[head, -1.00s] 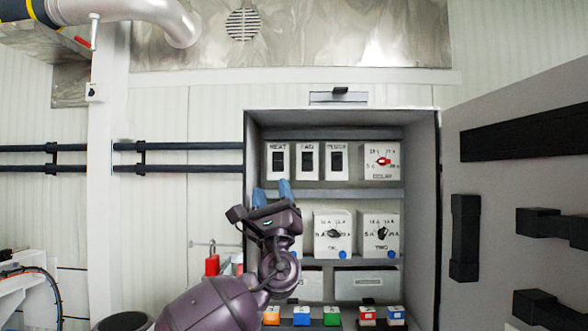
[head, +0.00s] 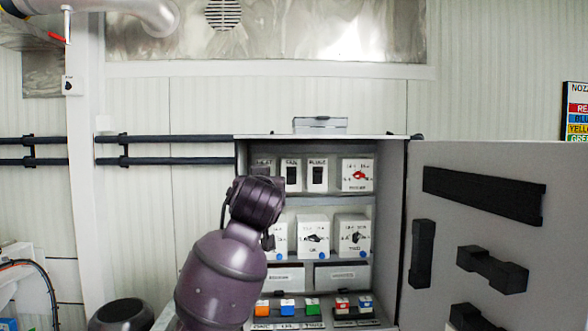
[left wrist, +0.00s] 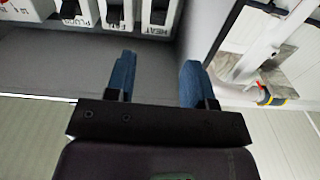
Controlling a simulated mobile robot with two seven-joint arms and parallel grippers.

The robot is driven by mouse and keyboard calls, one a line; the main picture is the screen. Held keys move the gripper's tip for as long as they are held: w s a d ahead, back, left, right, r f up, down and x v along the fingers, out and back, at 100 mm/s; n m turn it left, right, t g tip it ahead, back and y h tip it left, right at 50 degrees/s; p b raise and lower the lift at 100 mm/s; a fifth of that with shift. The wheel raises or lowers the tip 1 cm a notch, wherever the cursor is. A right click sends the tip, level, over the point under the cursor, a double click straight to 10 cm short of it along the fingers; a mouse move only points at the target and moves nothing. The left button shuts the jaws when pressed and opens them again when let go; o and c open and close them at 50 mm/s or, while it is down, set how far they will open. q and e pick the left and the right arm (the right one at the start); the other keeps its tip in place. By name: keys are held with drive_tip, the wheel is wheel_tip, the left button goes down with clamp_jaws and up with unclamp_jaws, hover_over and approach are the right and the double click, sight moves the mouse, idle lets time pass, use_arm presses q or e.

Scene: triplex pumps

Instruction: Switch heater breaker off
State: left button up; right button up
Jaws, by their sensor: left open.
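The heater breaker, a white unit labelled HEAT (head: 262,163), is leftmost in the cabinet's top row. My left forearm and wrist cover its lower part in the head view. The left wrist view shows the HEAT breaker (left wrist: 155,14) upside down, with a dark switch. My left gripper (left wrist: 159,62) is open and empty, its two blue fingers pointing towards the HEAT breaker and apart from it. In the head view its fingers are hidden behind my wrist. The FAN breaker (head: 290,174) and PLUGS breaker (head: 317,175) stand to the right. My right gripper is not in view.
The grey cabinet (head: 389,230) has its door (head: 400,290) open to the right, with black handles on it. A red-knob unit (head: 357,175) shares the top row. Dial units (head: 313,238) stand below, then coloured blocks (head: 313,306). The cabinet's left wall is close to my fingers.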

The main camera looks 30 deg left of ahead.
use_arm(q)
drive_tip(key=p+x, duration=0.2)
drive_tip(key=x, duration=0.8)
drive_tip(key=shift+w+a+f, duration=0.15)
drive_tip(key=shift+w, duration=0.2)
